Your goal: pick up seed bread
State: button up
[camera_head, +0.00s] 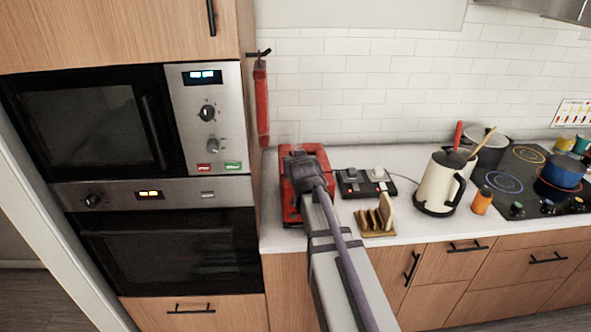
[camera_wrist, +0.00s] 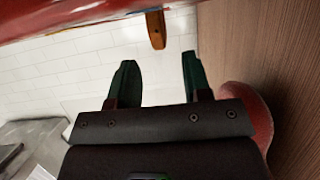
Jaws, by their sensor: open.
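A wooden rack (camera_head: 375,233) on the counter holds several upright bread slices. I cannot tell which is seed bread. My arm reaches over a red appliance (camera_head: 289,205) at the counter's left end and hides part of it. In the wrist view, my gripper (camera_wrist: 157,78) has two dark green fingers, wide apart and empty. A narrow brown piece (camera_wrist: 156,30) sticks out from the red surface (camera_wrist: 60,18), beyond the fingertips and apart from them. It may be bread seen edge-on.
A wooden cabinet side (camera_wrist: 285,75) is close on the right in the wrist view. A red hanging object (camera_head: 261,105) is beside the ovens. A black switch unit (camera_head: 365,182), a cream kettle (camera_head: 438,185) and an orange shaker (camera_head: 482,201) are on the counter.

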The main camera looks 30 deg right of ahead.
jog(key=b+x, duration=0.1)
jog(key=x, duration=0.4)
jog(key=shift+b, duration=0.3)
jog(key=shift+s+r, duration=0.1)
jog(key=shift+c, duration=0.3)
grip_shut()
